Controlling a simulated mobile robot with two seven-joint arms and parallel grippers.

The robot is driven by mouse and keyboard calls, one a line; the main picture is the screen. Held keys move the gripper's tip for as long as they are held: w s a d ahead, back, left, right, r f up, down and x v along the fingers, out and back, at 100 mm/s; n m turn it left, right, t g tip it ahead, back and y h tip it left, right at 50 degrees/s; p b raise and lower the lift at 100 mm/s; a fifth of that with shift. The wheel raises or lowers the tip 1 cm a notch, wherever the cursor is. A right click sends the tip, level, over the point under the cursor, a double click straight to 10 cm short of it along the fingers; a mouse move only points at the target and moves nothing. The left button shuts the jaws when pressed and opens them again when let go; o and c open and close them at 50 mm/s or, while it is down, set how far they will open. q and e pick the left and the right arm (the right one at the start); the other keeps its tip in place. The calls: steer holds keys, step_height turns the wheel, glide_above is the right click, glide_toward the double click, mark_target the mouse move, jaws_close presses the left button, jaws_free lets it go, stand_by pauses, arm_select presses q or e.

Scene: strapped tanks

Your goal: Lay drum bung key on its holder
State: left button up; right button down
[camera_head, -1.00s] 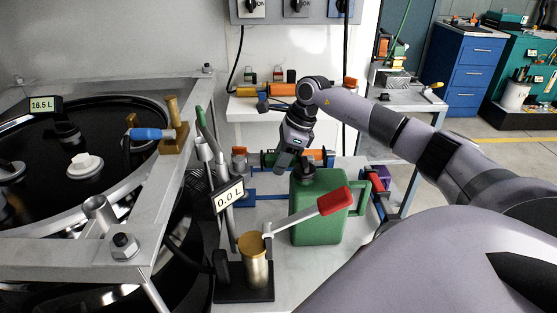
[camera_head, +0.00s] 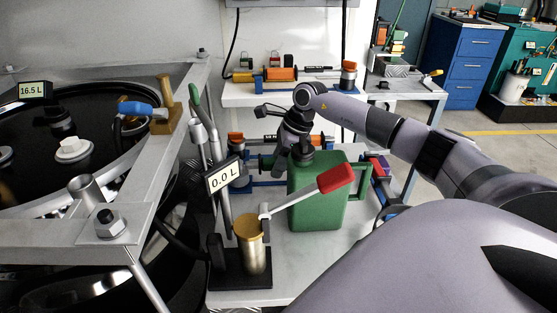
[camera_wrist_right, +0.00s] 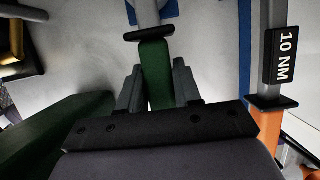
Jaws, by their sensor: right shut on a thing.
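My right gripper (camera_head: 281,158) is shut on a green handle (camera_wrist_right: 155,75), which I take for the drum bung key's. In the right wrist view it lies between the two fingers, with a black collar and a pale metal shaft beyond. In the head view the green handle (camera_head: 265,163) is partly hidden by the gripper, behind the green can. Blue supports (camera_head: 240,186) stand low on the bench there; one blue part (camera_wrist_right: 143,12) shows near the shaft. I cannot tell whether the key touches its holder. My left gripper is not in view.
A green can (camera_head: 318,200) stands close in front of the gripper. An orange-handled tool marked 10 NM (camera_wrist_right: 283,55) lies beside it. A red-handled pump (camera_head: 250,245) stands nearer, the tank (camera_head: 60,185) at left. A back shelf (camera_head: 290,97) holds more tools.

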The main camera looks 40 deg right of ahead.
steer(key=shift+f, duration=0.3)
steer(key=c, duration=0.7)
jaws_free()
steer(key=v, duration=0.7)
steer(key=shift+r, duration=0.1)
